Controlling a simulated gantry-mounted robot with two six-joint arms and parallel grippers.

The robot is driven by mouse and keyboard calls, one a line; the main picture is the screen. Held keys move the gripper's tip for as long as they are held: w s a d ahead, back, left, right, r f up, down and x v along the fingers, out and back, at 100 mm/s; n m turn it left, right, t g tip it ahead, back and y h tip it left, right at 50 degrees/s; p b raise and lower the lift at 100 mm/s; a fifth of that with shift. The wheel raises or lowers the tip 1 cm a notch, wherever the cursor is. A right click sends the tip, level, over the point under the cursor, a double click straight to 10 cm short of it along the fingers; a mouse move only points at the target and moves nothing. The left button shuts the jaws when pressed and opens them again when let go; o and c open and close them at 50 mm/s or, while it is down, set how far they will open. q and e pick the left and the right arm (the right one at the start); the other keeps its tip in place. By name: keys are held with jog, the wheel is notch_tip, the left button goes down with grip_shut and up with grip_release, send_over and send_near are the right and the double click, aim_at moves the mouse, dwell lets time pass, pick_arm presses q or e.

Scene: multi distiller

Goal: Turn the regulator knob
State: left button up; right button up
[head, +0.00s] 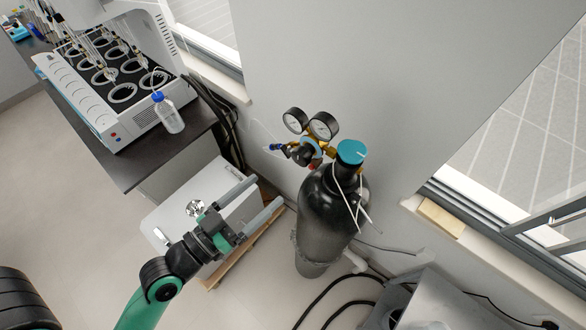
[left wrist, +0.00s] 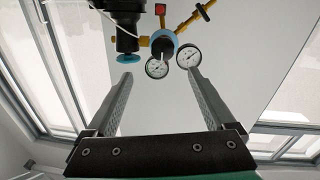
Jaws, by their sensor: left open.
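A dark gas cylinder (head: 325,215) stands upright by the wall, with a teal round valve knob (head: 351,152) on top. A brass regulator beside the valve carries two round gauges (head: 323,126) and a dark knob (head: 303,155) with a blue ring. In the left wrist view the blue-ringed regulator body (left wrist: 163,42) and gauges (left wrist: 189,57) lie beyond the fingertips; the teal valve knob (left wrist: 128,58) is near the left finger's tip. My left gripper (head: 269,190) is open and empty, left of the cylinder and apart from it. My right gripper is not in view.
A white boxy machine (head: 200,200) sits low under my left gripper. A dark bench (head: 135,165) with a multi-position heater and a blue-capped bottle (head: 167,113) stands at left. Hoses lie on the floor by the cylinder; a grey metal unit (head: 425,300) is at lower right.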

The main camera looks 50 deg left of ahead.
aim_at(297, 160)
pick_arm(q)
jog(key=w, duration=0.4)
jog(key=w+a, duration=0.1)
jog(key=w, duration=0.6)
jog(key=shift+w+a+f, duration=0.2)
jog(key=shift+w+a, duration=0.1)
jog(key=shift+a, duration=0.05)
jog(key=c, duration=1.4)
